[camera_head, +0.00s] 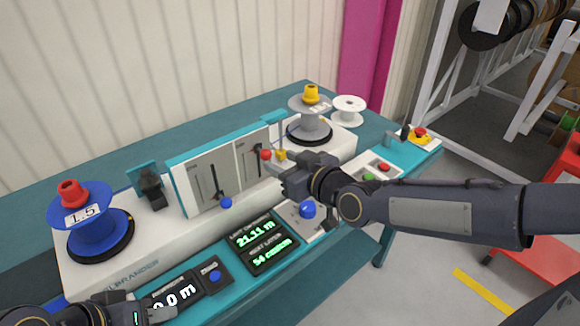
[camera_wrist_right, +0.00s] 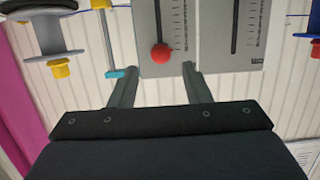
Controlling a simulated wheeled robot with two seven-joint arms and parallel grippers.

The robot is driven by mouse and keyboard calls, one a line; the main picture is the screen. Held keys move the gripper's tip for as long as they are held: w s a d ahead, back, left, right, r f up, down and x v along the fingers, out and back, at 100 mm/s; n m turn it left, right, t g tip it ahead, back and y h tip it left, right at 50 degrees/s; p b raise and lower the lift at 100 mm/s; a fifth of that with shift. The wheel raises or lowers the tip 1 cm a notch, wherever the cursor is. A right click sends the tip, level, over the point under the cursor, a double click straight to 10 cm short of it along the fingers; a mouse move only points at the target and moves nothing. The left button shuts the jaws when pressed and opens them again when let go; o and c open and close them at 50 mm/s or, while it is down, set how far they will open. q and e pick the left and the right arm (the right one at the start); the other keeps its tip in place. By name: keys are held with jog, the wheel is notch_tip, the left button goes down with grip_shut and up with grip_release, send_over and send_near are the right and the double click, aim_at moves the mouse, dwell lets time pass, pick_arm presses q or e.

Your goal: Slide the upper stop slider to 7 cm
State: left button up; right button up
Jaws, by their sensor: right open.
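A teal-framed grey panel with two vertical slider scales stands on the white machine. The red slider knob (camera_head: 266,155) is on the right scale, and it also shows in the right wrist view (camera_wrist_right: 160,53). The blue slider knob (camera_head: 227,203) is low on the left scale. I cannot read which slider is the upper stop. My right gripper (camera_head: 281,177) is open and empty in front of the panel's right end. In the right wrist view (camera_wrist_right: 160,72) its fingers straddle the red knob's line, with the knob just beyond the tips. My left gripper (camera_head: 165,316) is at the bottom left, partly cut off.
A blue reel (camera_head: 95,228) with a red cap stands at the left, and a grey reel (camera_head: 310,122) with a yellow cap at the right. Displays (camera_head: 263,242) and a blue knob (camera_head: 307,210) lie in front. An emergency button (camera_head: 420,133) is at the far right.

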aim_at(269, 157)
jog(key=x, duration=0.5)
jog(key=shift+a+f, duration=0.1)
jog(key=shift+x, duration=0.85)
jog(key=c, duration=0.7)
pick_arm(q)
jog(key=shift+f, duration=0.1)
pick_arm(e)
jog(key=shift+f, duration=0.1)
